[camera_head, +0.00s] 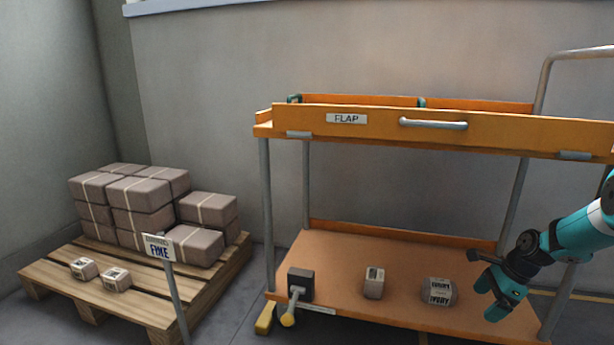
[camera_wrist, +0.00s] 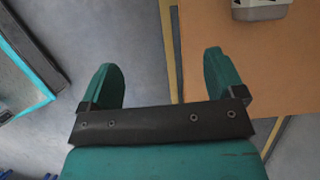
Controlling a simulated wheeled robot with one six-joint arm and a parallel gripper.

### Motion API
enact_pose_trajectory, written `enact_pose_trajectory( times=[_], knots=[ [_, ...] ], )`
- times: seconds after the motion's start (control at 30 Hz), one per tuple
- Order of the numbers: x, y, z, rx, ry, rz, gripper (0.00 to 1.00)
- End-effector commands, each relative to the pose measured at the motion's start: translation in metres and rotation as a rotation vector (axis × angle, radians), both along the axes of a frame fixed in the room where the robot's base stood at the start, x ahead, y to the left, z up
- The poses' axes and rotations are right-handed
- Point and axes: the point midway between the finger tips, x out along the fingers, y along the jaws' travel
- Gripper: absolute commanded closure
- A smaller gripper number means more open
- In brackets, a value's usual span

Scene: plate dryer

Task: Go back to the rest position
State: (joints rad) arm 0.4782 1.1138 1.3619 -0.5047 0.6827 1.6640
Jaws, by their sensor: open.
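My gripper (camera_head: 492,281) is teal with dark parts and hangs at the right side of the orange cart (camera_head: 420,255), in front of its lower shelf. In the wrist view its two teal fingers (camera_wrist: 163,82) stand apart with nothing between them. The floor and the edge of the orange shelf (camera_wrist: 240,85) show beyond the fingers. My gripper is apart from the labelled package (camera_head: 440,291) on the shelf, which is to its left in the head view.
A smaller box (camera_head: 373,283) and a dark block with a lever (camera_head: 300,284) are on the lower shelf. The cart's upper flap (camera_head: 380,121) has a handle (camera_head: 433,124). A pallet (camera_head: 130,305) with stacked parcels (camera_head: 140,208) and a sign (camera_head: 159,248) stands left. Floor shows between them.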

Motion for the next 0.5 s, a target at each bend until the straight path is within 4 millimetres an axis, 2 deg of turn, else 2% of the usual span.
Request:
enact_pose_trajectory(
  times=[0.03,0.27,0.37,0.5],
  knots=[
    [0.002,0.007,0.010,-0.004,-0.012,0.028,0.12],
    [0.002,0.037,0.046,-0.021,-0.057,0.170,0.12],
    [0.000,0.053,0.068,-0.031,-0.085,0.252,0.12],
    [-0.008,0.082,0.107,-0.047,-0.136,0.404,0.12]
  ],
)
